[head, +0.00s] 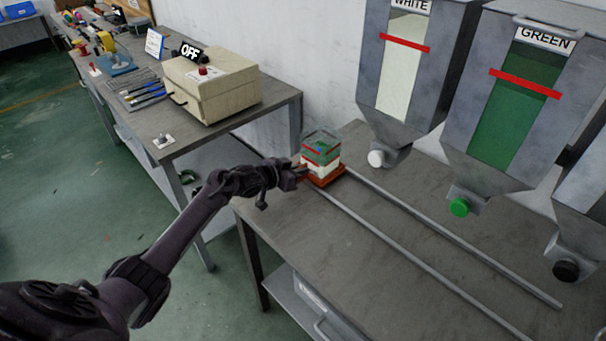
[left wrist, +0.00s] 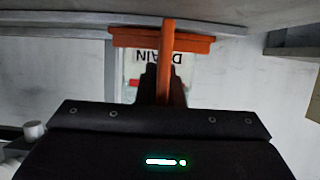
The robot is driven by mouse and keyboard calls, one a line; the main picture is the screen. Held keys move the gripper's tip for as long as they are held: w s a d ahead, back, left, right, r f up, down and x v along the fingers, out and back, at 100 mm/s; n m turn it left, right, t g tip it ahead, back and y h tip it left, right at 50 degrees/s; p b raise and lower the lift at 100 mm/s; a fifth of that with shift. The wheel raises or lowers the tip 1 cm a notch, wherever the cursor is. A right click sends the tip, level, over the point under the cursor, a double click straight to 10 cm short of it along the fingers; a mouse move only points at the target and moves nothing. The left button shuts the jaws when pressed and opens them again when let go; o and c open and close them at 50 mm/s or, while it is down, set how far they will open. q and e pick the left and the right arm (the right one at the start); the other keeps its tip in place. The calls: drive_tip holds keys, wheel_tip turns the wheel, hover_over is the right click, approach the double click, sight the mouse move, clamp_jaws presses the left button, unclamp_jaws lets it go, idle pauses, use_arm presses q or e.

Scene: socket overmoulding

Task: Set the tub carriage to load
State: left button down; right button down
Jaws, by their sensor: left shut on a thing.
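The tub carriage (head: 328,181) is an orange-red slide at the left end of two parallel rails on the grey bench. It also shows in the left wrist view (left wrist: 190,46), with an orange bar running down between my fingers. A clear tub (head: 321,150) stands upright on the carriage, with white at the bottom, green above and red marks on its side. My left gripper (head: 300,173) is at the carriage's left side, shut on its orange bar; the fingers also show in the left wrist view (left wrist: 163,85). My right gripper is not in view.
The rails (head: 430,265) run clear to the lower right. Above them hang the WHITE hopper (head: 405,70), the GREEN hopper (head: 515,95) and a third hopper with a black knob (head: 566,271). A cream box (head: 215,88) with an OFF sign stands on the left bench.

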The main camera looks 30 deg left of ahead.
use_arm(q)
drive_tip(key=shift+a+r, duration=0.2)
drive_tip(key=c, duration=1.7)
unclamp_jaws()
drive_tip(key=shift+w, duration=0.1)
drive_tip(key=shift+o, duration=0.7)
drive_tip(key=shift+a+f, duration=0.1)
drive_tip(key=shift+f, duration=0.05)
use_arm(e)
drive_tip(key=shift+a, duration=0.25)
use_arm(q)
drive_tip(key=v, duration=0.6)
drive_tip(key=shift+s, duration=0.3)
drive_tip(key=shift+s+a+r, duration=0.2)
drive_tip(key=shift+s+r, duration=0.15)
drive_tip(key=shift+s, duration=0.1)
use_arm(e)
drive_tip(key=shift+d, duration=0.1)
